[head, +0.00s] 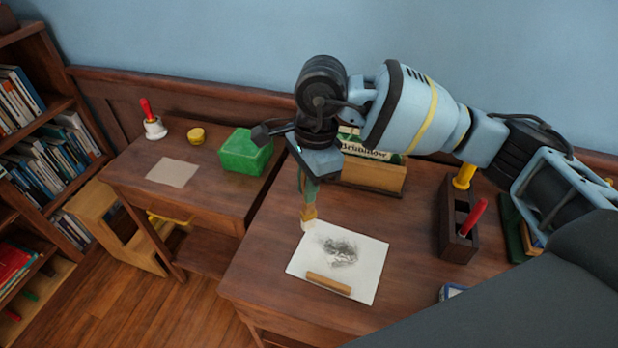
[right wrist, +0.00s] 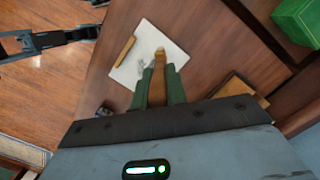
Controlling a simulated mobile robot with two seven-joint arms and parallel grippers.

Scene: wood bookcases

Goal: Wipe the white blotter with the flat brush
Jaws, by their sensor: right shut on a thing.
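The white blotter (head: 367,270) lies on the near desk, with a dark grey smudge (head: 340,250) in its middle. It also shows in the right wrist view (right wrist: 172,48). My right gripper (head: 309,190) is shut on the flat brush (head: 309,213), which points down with pale bristles at its lower end. In the right wrist view the brush's brown handle (right wrist: 159,85) sits between the green fingers. The bristles are at the blotter's upper left corner; I cannot tell whether they touch it.
A wooden bar (head: 329,284) lies on the blotter's near edge. The left desk holds a green box (head: 243,154), a handbell (head: 154,128) and a tan sheet (head: 172,172).

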